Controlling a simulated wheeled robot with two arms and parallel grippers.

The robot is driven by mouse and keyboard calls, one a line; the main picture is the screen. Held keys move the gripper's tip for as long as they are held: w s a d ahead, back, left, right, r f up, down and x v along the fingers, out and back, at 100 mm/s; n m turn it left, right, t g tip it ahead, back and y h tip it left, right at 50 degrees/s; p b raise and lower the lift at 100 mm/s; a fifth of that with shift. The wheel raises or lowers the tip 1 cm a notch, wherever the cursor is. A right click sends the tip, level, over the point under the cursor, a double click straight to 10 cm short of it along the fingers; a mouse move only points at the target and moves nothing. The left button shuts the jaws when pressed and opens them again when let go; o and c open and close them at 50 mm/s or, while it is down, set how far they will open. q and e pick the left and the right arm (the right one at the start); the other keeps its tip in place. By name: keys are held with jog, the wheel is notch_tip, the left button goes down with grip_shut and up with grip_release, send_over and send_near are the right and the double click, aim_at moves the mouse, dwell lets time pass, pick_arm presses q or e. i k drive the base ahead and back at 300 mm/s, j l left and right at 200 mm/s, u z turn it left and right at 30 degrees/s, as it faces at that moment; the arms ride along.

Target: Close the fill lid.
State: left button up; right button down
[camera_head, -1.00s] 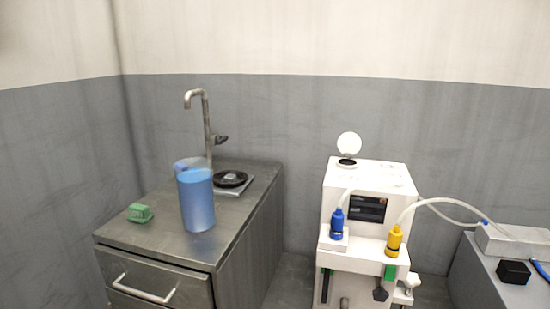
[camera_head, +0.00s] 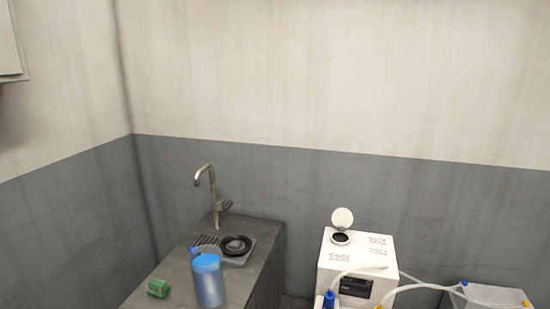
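The fill lid (camera_head: 343,218) is a round white disc standing up, open, at the back of the fill opening. The dark round fill opening (camera_head: 341,238) lies uncovered on top of the white machine (camera_head: 325,262), near its left side. The machine stands against the grey wall at the lower right, its lower part cut off by the frame. Neither of my grippers shows in the head view.
A metal counter (camera_head: 262,262) with a tap (camera_head: 208,190), a black round disc (camera_head: 236,245), a blue pitcher (camera_head: 207,279) and a green block (camera_head: 158,288) is at left. White tubes run right from the machine to a grey box (camera_head: 482,296).

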aim_at(342, 218)
jog(key=i+l+u, duration=0.1)
jog(key=l, duration=0.35)
jog(key=i+l+u, duration=0.15)
jog(key=l, duration=0.35)
jog(key=i+l+u, duration=0.1)
jog(key=l, duration=0.4)
jog(key=i+l+u, duration=0.15)
jog(key=l, duration=0.35)
jog(key=i+l+u, duration=0.1)
jog(key=l, duration=0.4)
jog(key=i+j, duration=0.1)
jog(key=j, duration=0.15)
jog(key=i+j, duration=0.1)
jog(key=j, duration=0.15)
